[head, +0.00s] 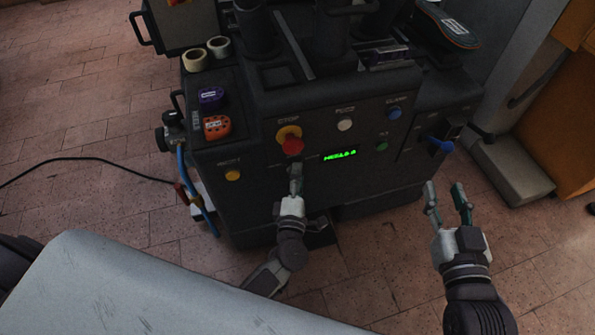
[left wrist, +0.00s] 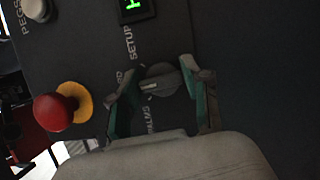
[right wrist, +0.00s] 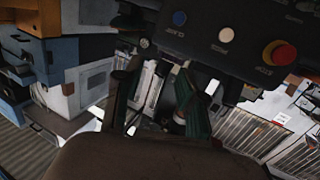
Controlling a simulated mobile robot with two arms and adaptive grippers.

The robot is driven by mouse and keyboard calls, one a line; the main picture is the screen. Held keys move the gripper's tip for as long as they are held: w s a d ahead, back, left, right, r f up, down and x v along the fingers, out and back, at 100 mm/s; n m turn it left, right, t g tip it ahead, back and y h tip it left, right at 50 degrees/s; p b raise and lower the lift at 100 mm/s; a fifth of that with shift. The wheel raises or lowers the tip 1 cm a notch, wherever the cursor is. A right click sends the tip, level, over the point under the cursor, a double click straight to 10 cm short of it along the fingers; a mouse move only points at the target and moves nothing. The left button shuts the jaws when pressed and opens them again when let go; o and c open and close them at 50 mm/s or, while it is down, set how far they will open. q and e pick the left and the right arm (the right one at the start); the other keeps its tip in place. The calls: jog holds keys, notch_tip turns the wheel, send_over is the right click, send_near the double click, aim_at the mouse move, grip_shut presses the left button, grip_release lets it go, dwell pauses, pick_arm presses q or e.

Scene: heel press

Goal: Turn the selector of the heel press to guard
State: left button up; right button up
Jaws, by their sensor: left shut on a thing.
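The selector (left wrist: 160,80) is a dark round knob with a pale mark, on the press's dark front panel. Labels SETUP, one ending in "RD" and PALMS sit around it in the left wrist view. The pale mark points left, roughly toward the "RD" label, which a finger partly covers. My left gripper (left wrist: 162,98) has its fingers on either side of the knob and is shut on it. In the head view my left gripper (head: 296,178) hides the knob, below the red stop button (head: 291,145). My right gripper (head: 448,205) is open and empty, right of the press.
The red stop button with its yellow collar (left wrist: 84,101) is close to the left fingers. A green display (head: 340,155) and white (head: 345,125), blue (head: 393,112), green (head: 382,147) and yellow (head: 232,175) buttons share the panel. A grey surface (head: 150,290) lies in front.

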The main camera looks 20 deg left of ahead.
pick_arm(q)
jog(key=shift+f+m+p, duration=0.1)
jog(key=shift+m+p, duration=0.3)
jog(key=shift+p, duration=0.15)
pick_arm(e)
notch_tip(320, 180, down, 6)
jog(key=s+d+g+h, duration=0.1)
jog(key=s+g, duration=0.1)
jog(key=g, duration=0.2)
jog(key=shift+s+d+f, duration=0.15)
jog(key=shift+s+d, duration=0.15)
jog(key=shift+d, duration=0.05)
pick_arm(q)
jog(key=o, duration=1.2)
jog(key=shift+c, duration=0.2)
jog(key=v, duration=1.2)
jog(key=shift+r, duration=0.25)
